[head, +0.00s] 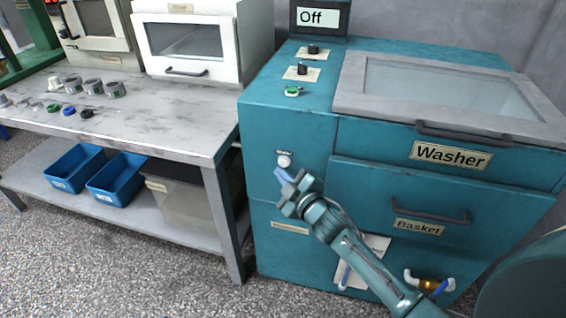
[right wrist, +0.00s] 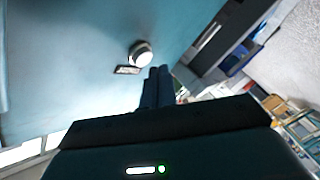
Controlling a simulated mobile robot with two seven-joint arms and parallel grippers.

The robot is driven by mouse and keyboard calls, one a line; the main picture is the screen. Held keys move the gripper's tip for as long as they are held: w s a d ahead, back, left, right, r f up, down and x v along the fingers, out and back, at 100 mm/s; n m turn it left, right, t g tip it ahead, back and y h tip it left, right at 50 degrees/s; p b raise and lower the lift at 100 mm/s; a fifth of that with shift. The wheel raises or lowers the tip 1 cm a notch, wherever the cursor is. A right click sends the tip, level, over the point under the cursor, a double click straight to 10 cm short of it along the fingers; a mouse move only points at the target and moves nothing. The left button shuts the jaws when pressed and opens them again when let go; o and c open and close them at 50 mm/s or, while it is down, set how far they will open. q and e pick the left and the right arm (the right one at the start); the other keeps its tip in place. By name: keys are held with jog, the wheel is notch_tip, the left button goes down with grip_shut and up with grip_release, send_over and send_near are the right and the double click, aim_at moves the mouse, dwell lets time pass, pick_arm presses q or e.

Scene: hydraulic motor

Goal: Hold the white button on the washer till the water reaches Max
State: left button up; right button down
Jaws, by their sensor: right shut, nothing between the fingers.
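The teal washer (head: 290,130) stands at the right in the head view, with a "Washer" label below its framed glass lid. The white button (head: 284,160) is on its front face at the left, under a small "Water" label; it also shows in the right wrist view (right wrist: 141,55). My right gripper (head: 282,174) is shut and empty, its blue fingertips just below the button. In the right wrist view its fingertips (right wrist: 159,72) are close to the button; I cannot tell whether they touch it. My left gripper is not in view. A display (head: 318,17) on top reads "Off".
A grey workbench (head: 180,130) stands left of the washer, with metal parts and coloured knobs on top and blue bins (head: 118,178) on its lower shelf. A basket drawer handle (head: 430,217) and a brass valve (head: 429,285) stick out from the washer's front.

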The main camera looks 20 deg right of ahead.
jog(key=s+a, duration=0.1)
jog(key=s, duration=0.1)
jog(key=s+a+p, duration=0.1)
jog(key=s, duration=0.1)
jog(key=shift+a, duration=0.4)
jog(key=shift+s, duration=0.1)
dwell(0.4)
